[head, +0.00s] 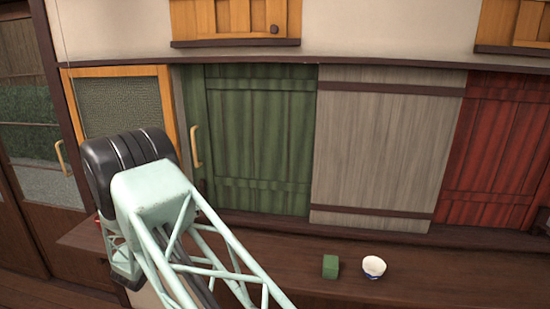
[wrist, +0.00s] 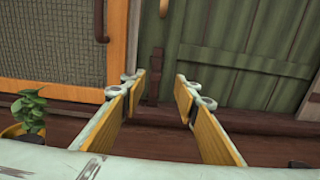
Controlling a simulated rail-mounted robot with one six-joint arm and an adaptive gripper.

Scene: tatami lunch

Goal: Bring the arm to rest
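My gripper (wrist: 161,92) shows in the wrist view with its two yellow-padded fingers apart and nothing between them. Its fingers point toward the lower edge of the green door and the dark wooden post beside it. In the head view my pale green arm reaches from the bottom centre up to the left, with a dark joint housing at its top.
A green block (head: 330,266) and a white bowl (head: 374,267) stand on the dark wooden ledge (head: 440,284). Behind are a green door (head: 262,140), a grey door (head: 385,150) and a red door (head: 495,150). A potted plant (wrist: 28,112) is left of my gripper.

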